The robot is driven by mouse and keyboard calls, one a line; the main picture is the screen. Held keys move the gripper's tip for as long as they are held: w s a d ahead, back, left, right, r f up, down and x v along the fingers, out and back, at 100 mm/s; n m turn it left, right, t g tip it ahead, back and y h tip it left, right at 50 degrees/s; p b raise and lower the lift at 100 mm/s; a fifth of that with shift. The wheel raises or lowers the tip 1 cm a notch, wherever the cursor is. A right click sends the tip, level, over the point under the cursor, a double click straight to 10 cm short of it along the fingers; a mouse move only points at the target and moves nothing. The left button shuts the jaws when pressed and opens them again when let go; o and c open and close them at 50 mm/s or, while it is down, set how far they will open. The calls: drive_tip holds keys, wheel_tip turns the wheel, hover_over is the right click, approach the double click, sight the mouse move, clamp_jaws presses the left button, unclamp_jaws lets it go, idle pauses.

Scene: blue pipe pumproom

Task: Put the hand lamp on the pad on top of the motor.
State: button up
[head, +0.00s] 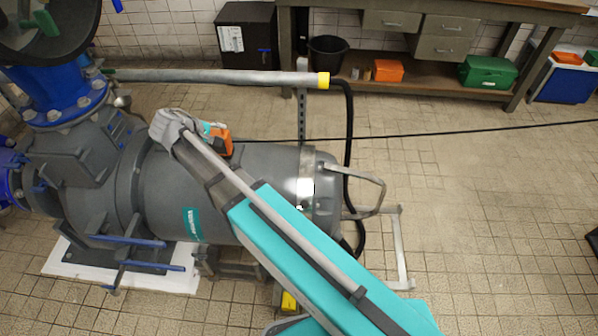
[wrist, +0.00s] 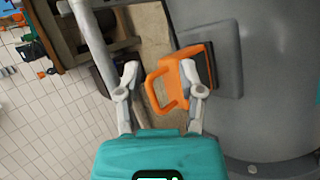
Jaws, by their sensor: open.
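The orange hand lamp (wrist: 192,72), with a loop handle and a dark face, shows in the wrist view at the left part of the grey square pad (wrist: 228,68). It seems to rest there, but I cannot tell whether it touches fully. The pad lies on the grey motor (wrist: 275,90). My gripper (wrist: 159,72) is open, with the lamp's handle between its fingers and the right finger close to the lamp's body. In the head view the lamp (head: 221,142) shows on top of the motor (head: 265,165), partly behind my gripper (head: 208,130); the pad is hidden.
A grey pipe with a yellow end (head: 250,77) runs behind the motor. A bent metal handle (head: 365,190) and black hose (head: 349,140) are at the motor's right end. A workbench (head: 440,75) stands at the back. The tiled floor at right is mostly clear.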

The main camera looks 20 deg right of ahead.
drive_tip(key=s+d+f+m+g+y, duration=0.2)
drive_tip(key=s+d+f+m+y, duration=0.1)
drive_tip(key=s+d, duration=0.5)
drive_tip(key=s+d+f+m+g+y, duration=0.3)
drive_tip(key=s+d+m, duration=0.3)
drive_tip(key=d, duration=0.6)
drive_tip(key=shift+s+d+g+y, duration=0.35)
drive_tip(key=shift+s+y, duration=0.45)
drive_tip(key=shift+s, duration=0.55)
drive_tip(key=shift+s, duration=0.1)
